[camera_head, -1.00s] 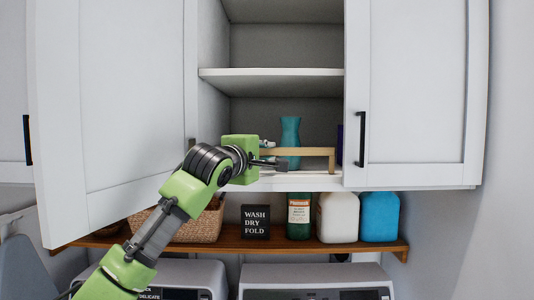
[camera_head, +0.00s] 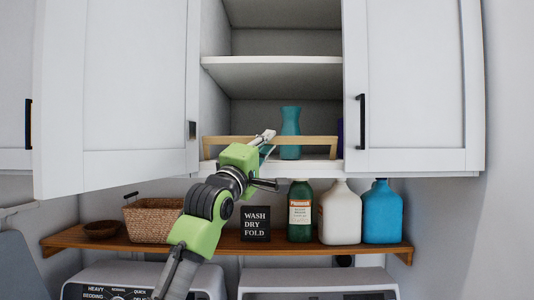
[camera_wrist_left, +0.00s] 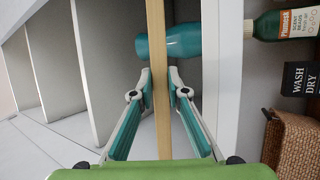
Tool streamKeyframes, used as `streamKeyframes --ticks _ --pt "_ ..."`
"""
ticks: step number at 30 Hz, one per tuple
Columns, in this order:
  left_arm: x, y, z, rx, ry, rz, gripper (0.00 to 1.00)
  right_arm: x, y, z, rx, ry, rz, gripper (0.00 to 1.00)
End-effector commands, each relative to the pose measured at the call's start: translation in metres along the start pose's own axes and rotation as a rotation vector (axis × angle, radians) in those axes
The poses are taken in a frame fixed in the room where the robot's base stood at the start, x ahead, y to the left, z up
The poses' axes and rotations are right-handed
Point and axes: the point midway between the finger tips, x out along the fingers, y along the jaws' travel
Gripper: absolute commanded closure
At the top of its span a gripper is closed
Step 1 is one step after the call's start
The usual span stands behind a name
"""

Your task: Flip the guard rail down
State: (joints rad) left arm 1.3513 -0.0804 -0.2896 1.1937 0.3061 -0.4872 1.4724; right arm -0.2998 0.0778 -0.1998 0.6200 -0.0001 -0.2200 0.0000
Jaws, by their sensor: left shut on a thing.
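The guard rail (camera_head: 316,141) is a light wooden bar standing upright along the front of the cabinet's lowest shelf. In the left wrist view the rail (camera_wrist_left: 156,28) runs between the fingers. My left gripper (camera_head: 267,136) is at the rail's middle; in the wrist view its two fingertips (camera_wrist_left: 159,82) press the bar from both sides. It is shut on the rail. The gripper hides part of the rail in the head view. My right gripper is not in view.
A teal vase (camera_head: 290,132) stands just behind the rail. Below, a wooden shelf (camera_head: 340,249) carries a basket (camera_head: 152,220), a sign (camera_head: 255,223) and several bottles, above the washer and dryer.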

Motion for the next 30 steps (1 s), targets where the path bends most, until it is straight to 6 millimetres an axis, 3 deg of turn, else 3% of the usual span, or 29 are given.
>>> streamKeyframes --ticks 1,9,25,26,27,30 --pt "-0.0023 -0.0067 0.0017 0.007 -0.001 0.018 1.0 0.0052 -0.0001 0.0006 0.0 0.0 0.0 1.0" --pt "-0.0058 -0.0056 0.0029 0.049 -0.001 0.111 1.0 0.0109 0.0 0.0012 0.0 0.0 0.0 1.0" --pt "-0.0065 -0.0045 0.0037 0.058 -0.002 0.134 1.0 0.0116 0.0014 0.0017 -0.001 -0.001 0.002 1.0" --pt "-0.0065 -0.0045 0.0037 0.058 -0.002 0.134 0.8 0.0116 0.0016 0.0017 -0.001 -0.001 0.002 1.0" --pt "-0.0065 -0.0043 0.0036 0.058 -0.002 0.134 0.7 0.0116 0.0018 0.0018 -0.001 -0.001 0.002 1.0" --pt "-0.0065 -0.004 0.0035 0.057 -0.002 0.135 0.68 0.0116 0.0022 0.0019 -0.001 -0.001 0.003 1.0"
